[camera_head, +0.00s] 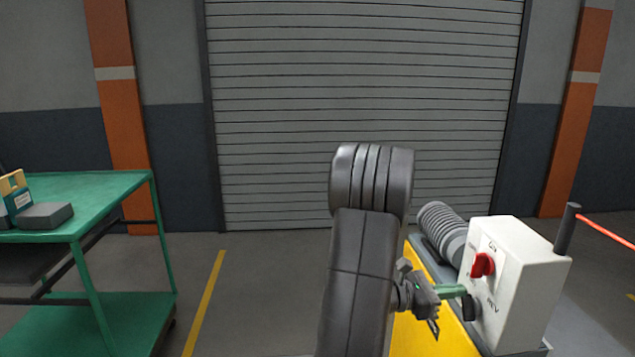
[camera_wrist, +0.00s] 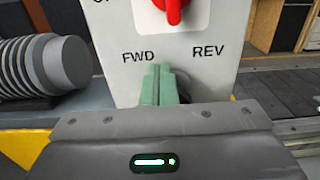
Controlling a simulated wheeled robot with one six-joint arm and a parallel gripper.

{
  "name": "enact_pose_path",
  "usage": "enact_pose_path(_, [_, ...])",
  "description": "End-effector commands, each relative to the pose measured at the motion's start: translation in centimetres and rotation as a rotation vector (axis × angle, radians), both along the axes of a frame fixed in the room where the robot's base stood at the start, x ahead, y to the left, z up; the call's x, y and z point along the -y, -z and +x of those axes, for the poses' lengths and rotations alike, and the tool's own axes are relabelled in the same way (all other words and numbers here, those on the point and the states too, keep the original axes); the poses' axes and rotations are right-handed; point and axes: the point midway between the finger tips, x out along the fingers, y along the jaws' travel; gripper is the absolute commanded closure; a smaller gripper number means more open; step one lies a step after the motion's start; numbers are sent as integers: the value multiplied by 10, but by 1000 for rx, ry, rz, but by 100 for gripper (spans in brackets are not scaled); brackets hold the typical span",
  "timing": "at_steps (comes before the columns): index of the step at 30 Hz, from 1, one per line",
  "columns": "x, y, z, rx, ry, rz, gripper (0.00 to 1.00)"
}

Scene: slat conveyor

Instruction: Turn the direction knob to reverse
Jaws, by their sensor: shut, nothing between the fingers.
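The white control box (camera_head: 525,290) stands at the right in the head view, and its face (camera_wrist: 215,75) fills the upper middle of the wrist view. It carries the labels FWD and REV. The dark direction knob (camera_head: 471,309) is low on that face, mostly hidden behind my fingers in the wrist view; I cannot tell which way it points. My gripper (camera_head: 460,290) has its green fingers shut together with nothing between them. The fingertips (camera_wrist: 158,72) are at the knob, just below FWD; I cannot tell whether they touch it.
A red knob (camera_head: 482,265) sits above the direction knob on the same face. A ribbed grey cylinder (camera_head: 442,230) stands left of the box, over a yellow side panel (camera_head: 425,335). A dark post (camera_head: 567,230) with a red bar is at right. A green cart (camera_head: 100,195) is far left.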

Motion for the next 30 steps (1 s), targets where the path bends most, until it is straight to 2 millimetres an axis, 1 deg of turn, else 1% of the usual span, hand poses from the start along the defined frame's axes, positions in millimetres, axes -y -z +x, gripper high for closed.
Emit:
enact_pose_path(4, [0, 3, -1, -1, 1, 1, 100])
enact_pose_path(14, [0, 3, -3, -3, 1, 5, 100])
enact_pose_path(30, [2, 0, -17, -2, 3, 3, 100])
